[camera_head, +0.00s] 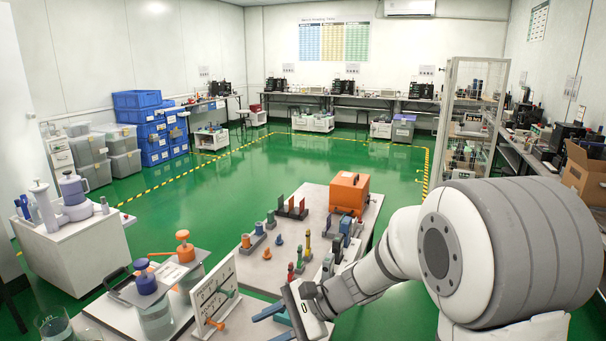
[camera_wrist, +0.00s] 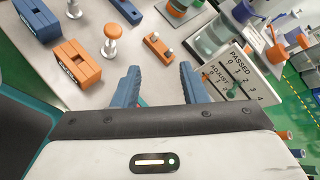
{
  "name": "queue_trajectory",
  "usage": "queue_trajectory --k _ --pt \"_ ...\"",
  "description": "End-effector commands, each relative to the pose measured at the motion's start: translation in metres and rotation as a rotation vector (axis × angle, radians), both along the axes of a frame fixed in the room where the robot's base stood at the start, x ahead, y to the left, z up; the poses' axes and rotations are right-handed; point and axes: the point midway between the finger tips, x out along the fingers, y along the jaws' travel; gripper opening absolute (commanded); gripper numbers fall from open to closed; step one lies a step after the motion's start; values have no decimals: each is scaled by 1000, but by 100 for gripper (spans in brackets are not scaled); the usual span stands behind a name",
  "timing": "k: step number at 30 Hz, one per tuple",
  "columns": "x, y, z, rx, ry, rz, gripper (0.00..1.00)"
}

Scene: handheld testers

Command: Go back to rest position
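My gripper (camera_head: 266,326) is at the near end of the table in the head view, beside the upright white gauge board (camera_head: 213,295). In the wrist view my gripper (camera_wrist: 158,80) has its two blue fingers spread wide, with only bare table surface between them. The gauge board (camera_wrist: 240,76), marked "PASSED" and "ADJUST", stands just right of the right finger. An orange-topped white plunger (camera_wrist: 112,38) and an orange slotted block (camera_wrist: 76,65) are to the left.
The white table (camera_head: 255,270) carries several testers and pegs, with an orange case (camera_head: 348,193) at its far end. Jars with orange and blue lids (camera_head: 153,310) stand left of the board. A white cabinet (camera_head: 75,255) is further left. Green floor beyond is open.

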Motion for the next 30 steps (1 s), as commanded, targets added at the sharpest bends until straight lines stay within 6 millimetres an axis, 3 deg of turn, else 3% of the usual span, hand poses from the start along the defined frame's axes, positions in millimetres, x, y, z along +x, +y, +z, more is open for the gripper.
queue_trajectory --k 3,9,15,18,23,30 --pt "-38 -35 17 -178 -161 139 39" --pt "-89 -106 31 -504 -418 376 39" --pt "-119 -175 47 -817 -631 583 39" --pt "-127 -198 55 -927 -695 655 39" --pt "-132 -216 60 -1015 -743 715 39" --pt "-132 -218 61 -1026 -747 723 39"
